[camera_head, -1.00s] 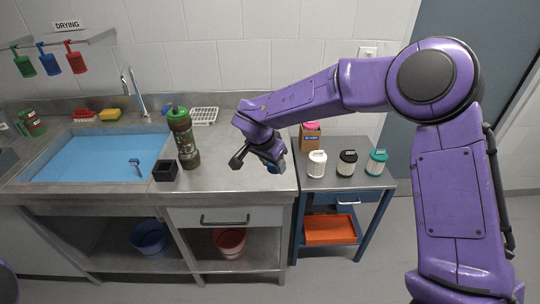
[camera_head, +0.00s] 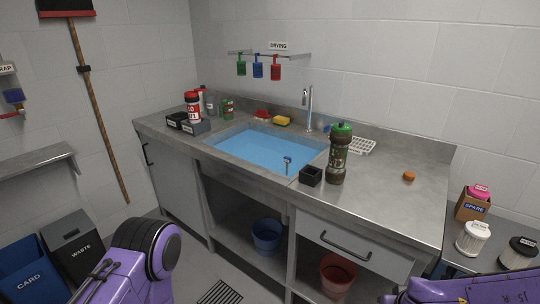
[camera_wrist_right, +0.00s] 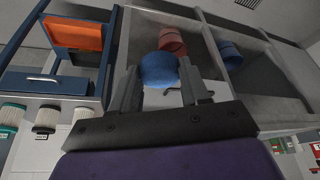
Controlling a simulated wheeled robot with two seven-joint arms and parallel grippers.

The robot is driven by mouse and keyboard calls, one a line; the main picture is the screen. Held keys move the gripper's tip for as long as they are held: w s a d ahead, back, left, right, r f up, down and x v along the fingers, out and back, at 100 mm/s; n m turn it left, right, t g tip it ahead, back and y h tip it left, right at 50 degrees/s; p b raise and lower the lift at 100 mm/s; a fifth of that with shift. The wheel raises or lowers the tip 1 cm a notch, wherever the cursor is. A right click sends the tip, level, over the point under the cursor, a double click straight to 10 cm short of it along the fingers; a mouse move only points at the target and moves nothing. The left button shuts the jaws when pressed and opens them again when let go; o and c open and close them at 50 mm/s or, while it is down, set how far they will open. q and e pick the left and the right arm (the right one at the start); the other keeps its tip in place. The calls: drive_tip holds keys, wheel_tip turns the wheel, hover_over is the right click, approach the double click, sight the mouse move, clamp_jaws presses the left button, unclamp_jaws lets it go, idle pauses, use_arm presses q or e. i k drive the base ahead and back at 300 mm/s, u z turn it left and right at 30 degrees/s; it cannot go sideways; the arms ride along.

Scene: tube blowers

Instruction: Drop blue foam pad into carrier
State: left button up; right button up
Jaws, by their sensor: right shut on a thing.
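My right gripper (camera_wrist_right: 157,88) is shut on a round blue foam pad (camera_wrist_right: 159,69) in the right wrist view. The pad sits between the fingertips, and its underside is hidden. In the head view neither the pad nor my gripper jaws show; only part of my purple right arm is at the bottom right. Three slotted carriers hang from a rail below the DRYING sign: a green one (camera_head: 241,67), a blue one (camera_head: 257,70) and a red one (camera_head: 275,71). My left gripper is not in view; a purple arm link is at the bottom left.
A dark tube with a green cap (camera_head: 338,156) stands upright beside a small black box (camera_head: 311,176) on the counter (camera_head: 385,205). An orange cap (camera_head: 409,176) lies to the right. A blue sink basin (camera_head: 266,152) is in the middle, with a tap (camera_head: 309,108) behind.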

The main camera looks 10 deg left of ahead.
sight(195, 118)
drive_tip(key=u, duration=1.4)
drive_tip(key=i, duration=1.8)
drive_tip(key=z, duration=0.5)
